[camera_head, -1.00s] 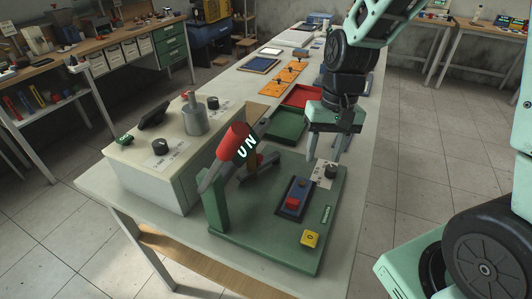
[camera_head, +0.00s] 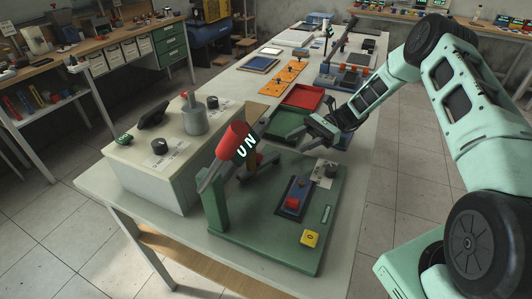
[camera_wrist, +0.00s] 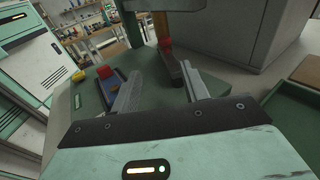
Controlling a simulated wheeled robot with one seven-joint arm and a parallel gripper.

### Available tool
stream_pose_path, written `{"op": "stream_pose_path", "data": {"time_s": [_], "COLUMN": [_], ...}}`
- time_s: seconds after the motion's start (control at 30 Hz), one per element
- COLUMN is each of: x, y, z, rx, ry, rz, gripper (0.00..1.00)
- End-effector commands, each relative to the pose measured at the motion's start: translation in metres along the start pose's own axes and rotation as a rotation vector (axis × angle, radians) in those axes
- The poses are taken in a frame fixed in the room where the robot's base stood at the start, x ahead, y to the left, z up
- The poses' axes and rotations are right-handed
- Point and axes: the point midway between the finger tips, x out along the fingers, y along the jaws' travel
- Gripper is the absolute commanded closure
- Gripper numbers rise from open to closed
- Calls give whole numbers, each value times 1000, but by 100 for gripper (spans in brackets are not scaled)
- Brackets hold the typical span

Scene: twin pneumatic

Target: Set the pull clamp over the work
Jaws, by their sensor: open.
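The pull clamp stands at the left of a green base plate (camera_head: 265,240), with a green post (camera_head: 216,208) and a thick red handle (camera_head: 230,140) marked "UN" in white. Its handle is tilted up, and a dark arm reaches right beside it. A blue block with a red top (camera_head: 292,203) sits on the plate, clear of the handle; it also shows in the wrist view (camera_wrist: 109,80). My gripper (camera_head: 287,135) is open and empty beyond the plate, its fingers pointing left towards the clamp. In the wrist view, a dark bar with a red tip (camera_wrist: 167,45) lies ahead of the fingers.
A pale box (camera_head: 170,160) with knobs and a grey cylinder stands left of the clamp. Red (camera_head: 303,96) and green trays lie behind.

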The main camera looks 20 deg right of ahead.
Motion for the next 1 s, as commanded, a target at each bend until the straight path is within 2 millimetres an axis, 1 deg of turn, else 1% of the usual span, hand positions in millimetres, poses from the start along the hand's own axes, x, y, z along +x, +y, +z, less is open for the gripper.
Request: {"op": "stream_pose_path", "data": {"time_s": [0.03,0.13,0.27,0.37,0.7,0.83,1.0], "x": [-4,-8,-2,11,77,95,108], "y": [-2,-5,-6,-6,-8,-9,-9], "z": [-2,-2,0,2,8,8,8], "rx": [7,14,16,18,18,17,16], "ry": [-32,-71,-83,-82,-80,-80,-78], "rz": [-17,-33,-36,-35,-33,-33,-35], "gripper": [55,55,55,55,55,55,55]}}
